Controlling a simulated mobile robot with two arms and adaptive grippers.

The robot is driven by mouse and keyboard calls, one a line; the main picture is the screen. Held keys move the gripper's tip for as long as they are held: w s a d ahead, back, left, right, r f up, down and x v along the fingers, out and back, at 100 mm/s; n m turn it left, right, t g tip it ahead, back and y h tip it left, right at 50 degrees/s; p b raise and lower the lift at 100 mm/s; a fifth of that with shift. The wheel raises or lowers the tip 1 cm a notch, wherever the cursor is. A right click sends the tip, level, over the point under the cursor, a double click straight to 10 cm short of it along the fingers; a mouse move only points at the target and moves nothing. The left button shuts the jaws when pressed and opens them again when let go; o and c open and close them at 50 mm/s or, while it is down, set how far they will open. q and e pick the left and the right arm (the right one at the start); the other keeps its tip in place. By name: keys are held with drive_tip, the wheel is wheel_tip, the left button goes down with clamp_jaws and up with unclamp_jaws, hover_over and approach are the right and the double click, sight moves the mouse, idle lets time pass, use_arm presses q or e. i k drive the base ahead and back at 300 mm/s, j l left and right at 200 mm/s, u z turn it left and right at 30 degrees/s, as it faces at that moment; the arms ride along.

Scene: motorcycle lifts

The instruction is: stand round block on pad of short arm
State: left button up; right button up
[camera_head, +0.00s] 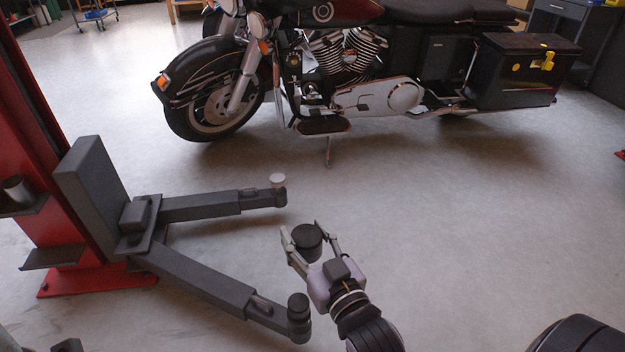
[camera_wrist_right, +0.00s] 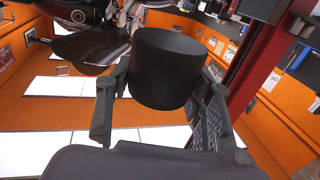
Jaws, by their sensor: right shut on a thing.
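A black round block (camera_head: 307,243) is between the fingers of my right gripper (camera_head: 309,230), which is shut on it and holds it above the floor, between and to the right of the two lift arm ends. The block (camera_wrist_right: 168,65) also shows between the fingers in the right wrist view. The far lift arm (camera_head: 200,207), seemingly the short one, ends in a round pad (camera_head: 277,180) with a pale, bare top. The near lift arm (camera_head: 200,277) ends with a similar black round piece (camera_head: 298,302) on it. My left gripper is not in view.
A red lift post (camera_head: 40,150) stands at the left, with small grey shelves holding a metal cup (camera_head: 16,188). A black motorcycle (camera_head: 350,75) stands behind the far arm. The floor between the lift arms and right of my gripper is clear.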

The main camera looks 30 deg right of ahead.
sight(277, 177)
drive_tip(key=i+l, duration=0.1)
drive_tip(key=l, duration=1.6)
drive_tip(key=i+l+u, duration=0.1)
drive_tip(key=l, duration=0.8)
drive_tip(key=i+l, duration=0.15)
drive_tip(key=i, duration=0.35)
drive_tip(key=i+l, duration=0.15)
drive_tip(key=i, duration=0.35)
drive_tip(key=i+l, duration=0.2)
drive_tip(key=i, duration=0.3)
drive_tip(key=i+j, duration=0.35)
drive_tip(key=u, duration=0.05)
